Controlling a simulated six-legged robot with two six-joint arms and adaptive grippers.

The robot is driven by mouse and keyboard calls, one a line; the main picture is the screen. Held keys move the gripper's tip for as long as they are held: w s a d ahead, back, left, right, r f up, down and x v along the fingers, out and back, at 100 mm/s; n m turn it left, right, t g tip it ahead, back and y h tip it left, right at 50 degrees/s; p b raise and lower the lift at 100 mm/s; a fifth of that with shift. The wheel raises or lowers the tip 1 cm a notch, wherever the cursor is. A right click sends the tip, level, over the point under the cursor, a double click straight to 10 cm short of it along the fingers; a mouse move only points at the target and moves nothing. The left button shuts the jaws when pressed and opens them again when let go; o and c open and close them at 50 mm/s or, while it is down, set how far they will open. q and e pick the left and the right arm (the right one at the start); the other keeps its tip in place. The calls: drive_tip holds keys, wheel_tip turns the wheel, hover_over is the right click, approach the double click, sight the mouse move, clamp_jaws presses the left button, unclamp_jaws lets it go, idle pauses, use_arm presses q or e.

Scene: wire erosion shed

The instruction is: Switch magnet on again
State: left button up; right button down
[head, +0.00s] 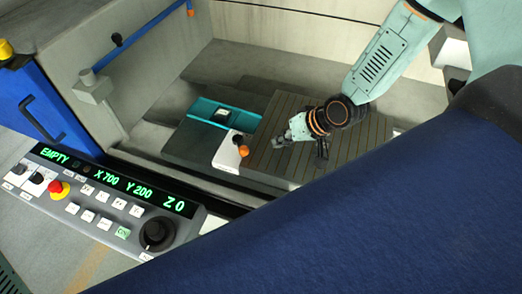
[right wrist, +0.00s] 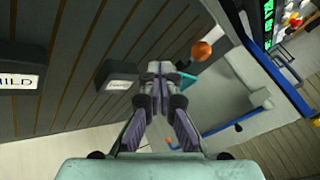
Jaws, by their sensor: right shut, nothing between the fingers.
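The magnet's brown slotted plate (head: 290,120) lies inside the machine tub, with a white panel (head: 228,154) at its left edge. An orange ball knob (head: 243,151) shows at this panel. It also shows in the right wrist view (right wrist: 201,50), beyond and to the right of my fingertips. My right gripper (head: 279,143) is over the slotted plate, right of the knob and apart from it in the picture. Its fingers are shut and empty (right wrist: 160,76). How high it is above the plate is hard to tell. My left gripper is not in view.
A control panel (head: 105,195) reads EMPTY, X700, Y200, Z0 and has a red button (head: 57,188). A teal-edged block (head: 200,125) adjoins the white panel. A dark labelled block (right wrist: 118,84) and a MILD label (right wrist: 17,82) show in the wrist view. Tub walls surround this.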

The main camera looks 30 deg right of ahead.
drive_tip(key=x, duration=0.3)
drive_tip(key=shift+a+b, duration=0.15)
drive_tip(key=shift+b, duration=0.2)
drive_tip(key=shift+w+a+r, duration=0.1)
drive_tip(key=shift+w+a, duration=0.1)
drive_tip(key=shift+a, duration=0.3)
drive_tip(key=shift+w+a, duration=0.2)
drive_tip(key=shift+a, duration=0.95)
drive_tip(key=shift+w+a, duration=0.35)
drive_tip(key=shift+a, duration=0.1)
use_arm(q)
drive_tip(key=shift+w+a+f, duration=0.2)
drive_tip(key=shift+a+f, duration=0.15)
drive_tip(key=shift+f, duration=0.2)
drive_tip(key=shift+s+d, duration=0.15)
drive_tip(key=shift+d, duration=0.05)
use_arm(e)
drive_tip(key=shift+s+d, duration=0.2)
